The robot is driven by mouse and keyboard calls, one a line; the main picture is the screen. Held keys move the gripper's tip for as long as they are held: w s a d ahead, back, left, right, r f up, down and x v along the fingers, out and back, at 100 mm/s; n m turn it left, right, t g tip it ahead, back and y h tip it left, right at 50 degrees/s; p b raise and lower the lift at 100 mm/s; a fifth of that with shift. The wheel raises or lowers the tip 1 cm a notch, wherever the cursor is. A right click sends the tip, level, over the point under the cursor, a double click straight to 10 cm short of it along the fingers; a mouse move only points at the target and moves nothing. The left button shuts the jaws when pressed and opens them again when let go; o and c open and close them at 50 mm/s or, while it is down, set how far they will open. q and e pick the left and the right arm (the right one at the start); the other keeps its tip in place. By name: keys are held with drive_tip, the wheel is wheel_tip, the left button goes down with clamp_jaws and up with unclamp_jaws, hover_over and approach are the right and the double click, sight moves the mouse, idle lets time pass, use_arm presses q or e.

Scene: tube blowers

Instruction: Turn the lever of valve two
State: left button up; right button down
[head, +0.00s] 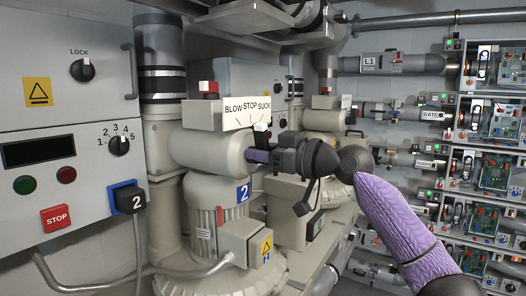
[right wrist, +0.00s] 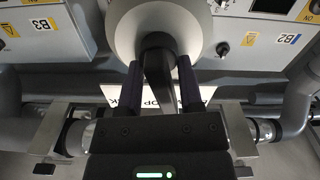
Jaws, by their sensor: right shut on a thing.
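Valve two is the cream blower unit (head: 205,150) with a blue "2" label (head: 243,192) below it. Its white sign (head: 247,112) reads BLOW, STOP, SUCK. The dark lever has a white tip (head: 262,127), which shows just below the word SUCK. My right gripper (head: 255,155) reaches in from the right, its purple fingers at the front of the valve. In the right wrist view the dark lever (right wrist: 158,62) stands between the two fingers, and my right gripper (right wrist: 160,88) is shut on it. The fingers partly hide the lever and sign. My left gripper is out of view.
A control panel (head: 60,150) with a red STOP button (head: 56,218) and a blue-backed plug marked 2 (head: 129,200) stands at left. Another similar blower (head: 325,122) stands behind at right. Racks of circuit boards (head: 495,120) line the right wall.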

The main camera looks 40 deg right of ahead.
drive_tip(key=shift+w+f, duration=0.1)
drive_tip(key=shift+f, duration=0.25)
drive_tip(key=c, duration=0.6)
unclamp_jaws()
drive_tip(key=shift+o, duration=0.2)
drive_tip(key=shift+r, duration=0.1)
drive_tip(key=b+v, duration=0.8)
drive_tip(key=v, duration=0.2)
drive_tip(key=shift+r, duration=0.1)
